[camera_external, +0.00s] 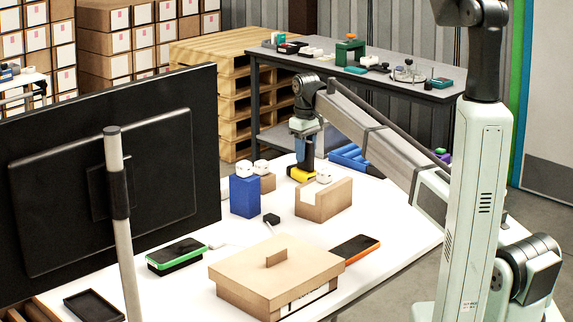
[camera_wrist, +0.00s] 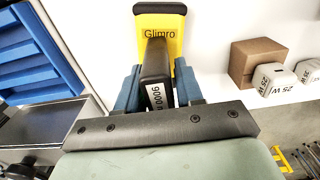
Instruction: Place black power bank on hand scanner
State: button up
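The black power bank (camera_wrist: 157,72), with a white label reading "9000 m", stands on edge between the two blue fingers of my gripper (camera_wrist: 158,90). The fingers appear shut on it from both sides. The hand scanner (camera_wrist: 161,22) is yellow with the print "Glimro" and lies just beyond the power bank's far end in the wrist view. In the external view my gripper (camera_external: 304,140) points down over the yellow scanner (camera_external: 300,174) at the table's back edge. The power bank is low over the scanner; I cannot tell whether they touch.
A blue box (camera_external: 244,196) and a cardboard block (camera_external: 323,200) with white adapters stand near my gripper. A blue ribbed bin (camera_external: 348,157) is to the right. A lidded carton (camera_external: 262,275), a green-edged phone (camera_external: 178,250) and an orange-edged phone (camera_external: 356,247) lie in front.

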jog(key=o, duration=0.3)
notch_tip(320, 180, up, 12)
jog(key=shift+r, duration=0.2)
dwell(0.6)
